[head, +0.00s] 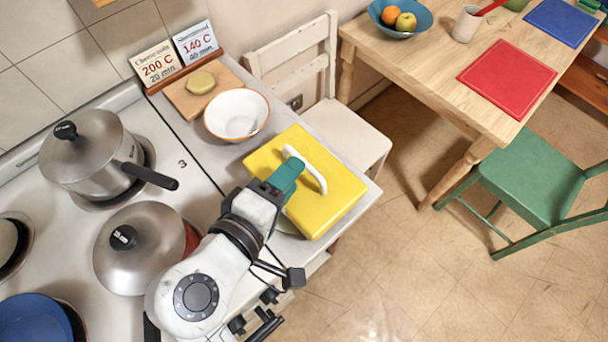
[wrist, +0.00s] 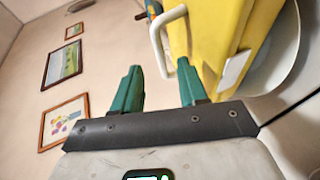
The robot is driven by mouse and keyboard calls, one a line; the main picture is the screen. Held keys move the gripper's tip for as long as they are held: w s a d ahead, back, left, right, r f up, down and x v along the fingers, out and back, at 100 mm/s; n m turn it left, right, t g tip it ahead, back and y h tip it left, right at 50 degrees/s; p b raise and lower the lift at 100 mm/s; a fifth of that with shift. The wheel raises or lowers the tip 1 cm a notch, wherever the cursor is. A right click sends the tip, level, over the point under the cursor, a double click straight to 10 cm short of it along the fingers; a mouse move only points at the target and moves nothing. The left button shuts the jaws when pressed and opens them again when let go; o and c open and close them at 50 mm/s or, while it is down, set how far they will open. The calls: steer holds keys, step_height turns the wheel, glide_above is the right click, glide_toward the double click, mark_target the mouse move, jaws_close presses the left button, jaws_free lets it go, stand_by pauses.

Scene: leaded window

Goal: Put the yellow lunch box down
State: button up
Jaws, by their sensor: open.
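The yellow lunch box (head: 335,196) sits at the right end of the white counter, beside the white bowl, and appears to rest on it. Its white handle (head: 313,170) stands up from the top face. My gripper (head: 287,176) is at the handle, with its green fingers over the box's left part. In the wrist view the fingers (wrist: 160,85) are spread apart. The lower end of the white handle (wrist: 160,40) shows between and just beyond the fingertips, and the yellow box (wrist: 210,35) lies to the right. The box's underside is hidden.
An orange-rimmed white bowl (head: 236,114) and a wooden board (head: 190,101) lie behind the box. Steel pots (head: 90,160) stand on the stove at left. A white chair (head: 345,132) is close behind the counter's end. The wooden table (head: 440,65) has a red mat (head: 507,78).

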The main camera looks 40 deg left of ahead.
mark_target(304, 176)
steer(key=shift+x, duration=1.7)
jaws_close()
